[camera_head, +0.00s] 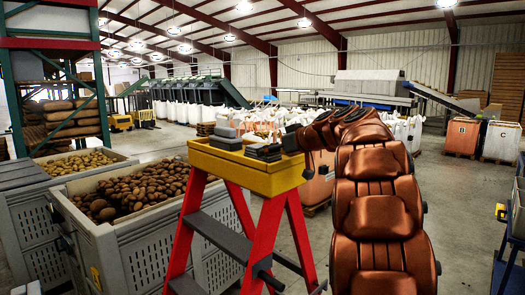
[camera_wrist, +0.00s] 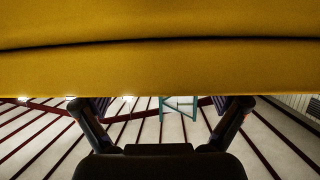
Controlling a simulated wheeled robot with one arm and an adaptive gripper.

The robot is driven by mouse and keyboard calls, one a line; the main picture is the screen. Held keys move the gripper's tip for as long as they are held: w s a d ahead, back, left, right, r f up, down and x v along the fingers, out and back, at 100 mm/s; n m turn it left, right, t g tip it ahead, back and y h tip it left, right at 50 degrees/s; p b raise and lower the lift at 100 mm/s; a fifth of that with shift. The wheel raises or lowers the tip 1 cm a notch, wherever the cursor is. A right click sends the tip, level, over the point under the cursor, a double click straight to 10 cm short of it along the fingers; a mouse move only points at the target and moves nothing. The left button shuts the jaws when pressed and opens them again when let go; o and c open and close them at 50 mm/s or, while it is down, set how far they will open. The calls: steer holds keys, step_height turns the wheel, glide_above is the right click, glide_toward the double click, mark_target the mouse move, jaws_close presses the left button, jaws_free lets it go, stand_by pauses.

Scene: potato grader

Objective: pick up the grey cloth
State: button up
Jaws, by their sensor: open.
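On the yellow top (camera_head: 285,178) of a red stepladder lie small grey items in the head view. A lighter grey folded piece (camera_head: 226,134) is at the left and a darker, layered grey piece (camera_head: 264,152) is at the right. I cannot tell for certain which is the grey cloth. My gripper is at the right end of the ladder top, mostly hidden by my arm. In the wrist view my gripper (camera_wrist: 163,105) has its two dark fingers wide apart with nothing between them. The yellow surface (camera_wrist: 160,70) fills the upper part there; no cloth shows.
Grey bins of potatoes (camera_head: 130,192) stand left of and behind the ladder. White bulk bags and orange crates (camera_head: 462,137) stand farther back. A blue-framed bench (camera_head: 508,262) is at the right edge. Concrete floor is clear between my arm and that bench.

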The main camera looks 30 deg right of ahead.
steer(key=shift+p+x, duration=0.65)
steer(key=shift+x, duration=1.25)
steer(key=shift+c, duration=0.4)
steer(key=c, duration=1.1)
steer(key=shift+r, duration=0.25)
